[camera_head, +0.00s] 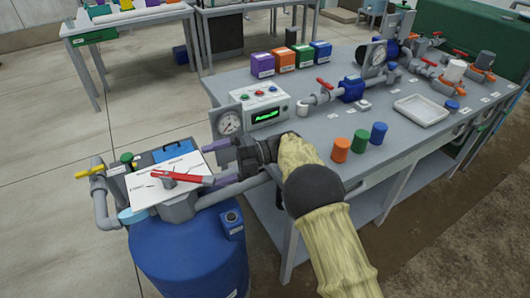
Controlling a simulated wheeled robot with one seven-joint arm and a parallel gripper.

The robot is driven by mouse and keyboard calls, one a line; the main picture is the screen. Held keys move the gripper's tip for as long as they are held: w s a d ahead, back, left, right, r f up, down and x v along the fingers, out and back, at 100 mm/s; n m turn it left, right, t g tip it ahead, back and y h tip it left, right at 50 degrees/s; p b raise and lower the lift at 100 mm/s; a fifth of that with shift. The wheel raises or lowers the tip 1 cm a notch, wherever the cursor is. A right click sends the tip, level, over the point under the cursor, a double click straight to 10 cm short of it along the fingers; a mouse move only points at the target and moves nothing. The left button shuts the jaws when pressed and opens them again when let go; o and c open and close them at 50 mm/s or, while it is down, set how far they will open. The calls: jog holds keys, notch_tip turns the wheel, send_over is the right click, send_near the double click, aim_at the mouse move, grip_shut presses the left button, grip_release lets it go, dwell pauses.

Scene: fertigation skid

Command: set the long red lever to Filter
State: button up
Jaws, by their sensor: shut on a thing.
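The long red lever (180,177) lies across a white plate (160,192) with printed labels and marks, on the valve head above a blue tank. The lever pivots on a grey hub near the middle of the plate, and its free end points right. The label words are too small to read, so I cannot tell which position it points to. My gripper (210,168) reaches in from the right and is shut on the lever's free end. Its purple fingers lie on either side of that end and partly hide it.
The blue tank (190,262) stands below the valve. A yellow-handled valve (90,173) and a green knob (126,158) sit left of the plate. A pressure gauge (229,123) and control box (262,110) stand close behind my gripper on the grey bench (330,130).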

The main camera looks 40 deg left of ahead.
jog(key=shift+w+d+r, duration=0.35)
jog(key=shift+w+r, duration=0.2)
jog(key=shift+r, duration=0.1)
jog(key=shift+w+d, duration=0.2)
jog(key=shift+c, duration=1.4)
jog(key=shift+w+d+r, duration=0.1)
jog(key=shift+w+d, duration=0.05)
jog(key=shift+d, duration=0.15)
jog(key=c, duration=0.8)
jog(key=b+v, duration=0.1)
jog(key=v, duration=1)
jog(key=shift+a+f, duration=0.15)
jog(key=shift+f, duration=0.35)
jog(key=shift+f+b, duration=0.1)
jog(key=shift+b, duration=0.3)
